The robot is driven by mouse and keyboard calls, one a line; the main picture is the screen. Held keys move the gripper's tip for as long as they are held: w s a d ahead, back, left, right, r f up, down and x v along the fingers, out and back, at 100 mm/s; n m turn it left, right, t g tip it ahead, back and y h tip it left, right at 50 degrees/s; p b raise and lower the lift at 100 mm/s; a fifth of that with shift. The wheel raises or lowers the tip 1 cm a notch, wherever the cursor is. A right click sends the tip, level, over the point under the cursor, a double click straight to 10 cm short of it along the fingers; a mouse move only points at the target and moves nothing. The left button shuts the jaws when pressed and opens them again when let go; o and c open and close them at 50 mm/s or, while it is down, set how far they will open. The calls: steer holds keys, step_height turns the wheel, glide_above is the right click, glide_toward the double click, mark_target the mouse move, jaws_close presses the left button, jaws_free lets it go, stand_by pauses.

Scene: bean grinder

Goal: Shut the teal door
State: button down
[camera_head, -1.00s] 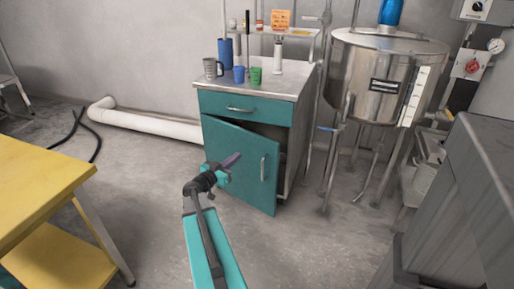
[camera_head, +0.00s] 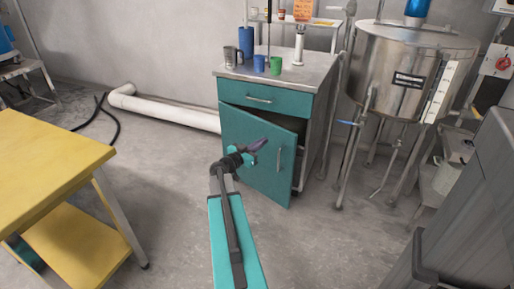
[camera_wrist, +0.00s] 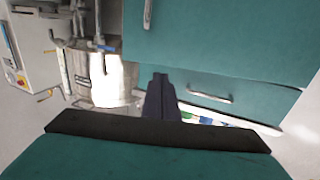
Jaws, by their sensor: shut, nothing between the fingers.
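The teal door (camera_head: 256,172) is the front of a cabinet below a teal drawer (camera_head: 262,98). It stands ajar, its right edge swung outward, with a dark gap at its top and right. Its vertical handle (camera_head: 279,160) is near the right edge. My gripper (camera_head: 258,145) is in front of the door's upper part, left of the handle in the head view. It is shut and empty. In the wrist view my gripper (camera_wrist: 160,98) shows in front of the door (camera_wrist: 215,38), which is inverted there. I cannot tell whether it touches the door.
A mug and cups stand on the cabinet top (camera_head: 308,68). A steel tank (camera_head: 405,75) on thin legs stands to the right. A yellow table (camera_head: 45,165) is at the left and a grey unit (camera_head: 470,215) at the right. The floor before the cabinet is clear.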

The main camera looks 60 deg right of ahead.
mark_target(279, 130)
steer(key=b+x, duration=0.2)
steer(key=x, duration=0.7)
steer(key=shift+d, duration=0.2)
